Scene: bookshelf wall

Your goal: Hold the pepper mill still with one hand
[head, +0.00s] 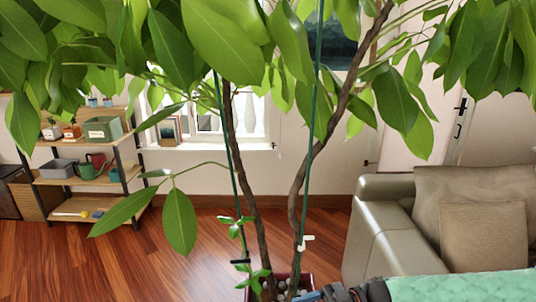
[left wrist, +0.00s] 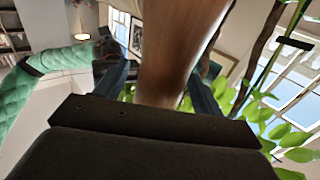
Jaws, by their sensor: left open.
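A tall, smooth brown wooden body, apparently the pepper mill (left wrist: 178,40), rises through the middle of the left wrist view. My left gripper (left wrist: 160,78) is open, with one dark blue finger on each side of it. I cannot tell whether either finger touches it. The mill's ends are cut off or hidden. My right arm, in a green quilted sleeve, enters the head view at the bottom right. Its gripper (head: 318,295) is at the bottom edge, partly cut off. The right arm also shows at the left of the left wrist view, its dark end near the mill.
A large potted plant (head: 235,150) with green stakes fills the head view's middle; its leaves hide much of the room. A shelf (head: 85,180) with pots and boxes stands at left, a grey sofa (head: 380,225) at right. Wooden floor (head: 170,270) is clear between.

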